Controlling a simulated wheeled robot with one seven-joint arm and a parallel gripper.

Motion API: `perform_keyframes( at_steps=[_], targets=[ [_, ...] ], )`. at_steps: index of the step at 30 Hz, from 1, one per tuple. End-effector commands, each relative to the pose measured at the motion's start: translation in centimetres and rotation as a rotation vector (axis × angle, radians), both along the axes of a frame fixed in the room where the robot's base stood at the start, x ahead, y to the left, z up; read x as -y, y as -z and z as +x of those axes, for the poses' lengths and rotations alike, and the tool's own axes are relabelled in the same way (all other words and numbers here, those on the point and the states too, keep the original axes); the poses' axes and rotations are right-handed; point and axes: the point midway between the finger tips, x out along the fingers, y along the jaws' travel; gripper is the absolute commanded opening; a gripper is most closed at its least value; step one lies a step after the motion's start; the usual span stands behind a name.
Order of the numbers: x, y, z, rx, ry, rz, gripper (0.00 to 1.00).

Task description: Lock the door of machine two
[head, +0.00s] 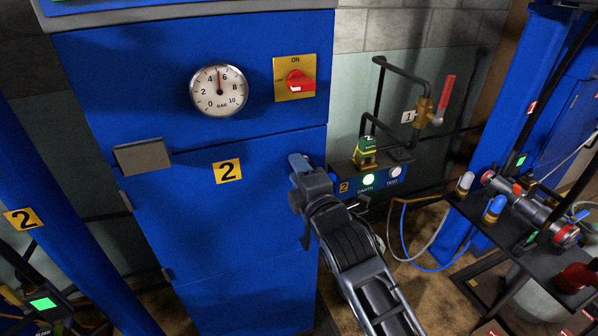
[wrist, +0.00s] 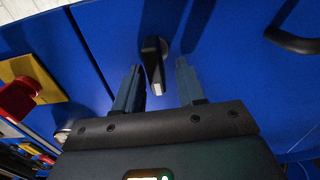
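The blue cabinet of machine two (head: 95,75) fills the left and middle of the head view. Its door carries a yellow "2" label (head: 227,171). A small black lever with a pale tip (wrist: 154,62) stands out from a blue face in the wrist view; it looks like the door's lock. My gripper (head: 299,165) is at the right edge of the cabinet front. In the wrist view its fingers are open, one on each side of the lever, with visible gaps. The lever is hidden behind my gripper in the head view.
A red rotary switch (head: 295,82) on a yellow plate and a pressure gauge (head: 219,90) sit above the door. A dark curved handle (wrist: 292,42) is at upper right in the wrist view.

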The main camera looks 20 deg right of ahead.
Motion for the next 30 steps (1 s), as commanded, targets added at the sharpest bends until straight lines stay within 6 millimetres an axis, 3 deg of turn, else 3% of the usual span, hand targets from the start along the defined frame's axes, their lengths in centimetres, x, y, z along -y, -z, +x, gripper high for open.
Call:
perform_keyframes(
  at_steps=[10, 21, 30],
  targets=[
    [0.1, 0.0, -0.7, 0.0, 0.002, 0.0, 0.4],
    [0.0, 0.1, -6.1, 0.0, 0.0, 0.001, 0.4],
    [0.0, 0.0, -7.8, 0.0, 0.001, 0.001, 0.4]
  ],
)
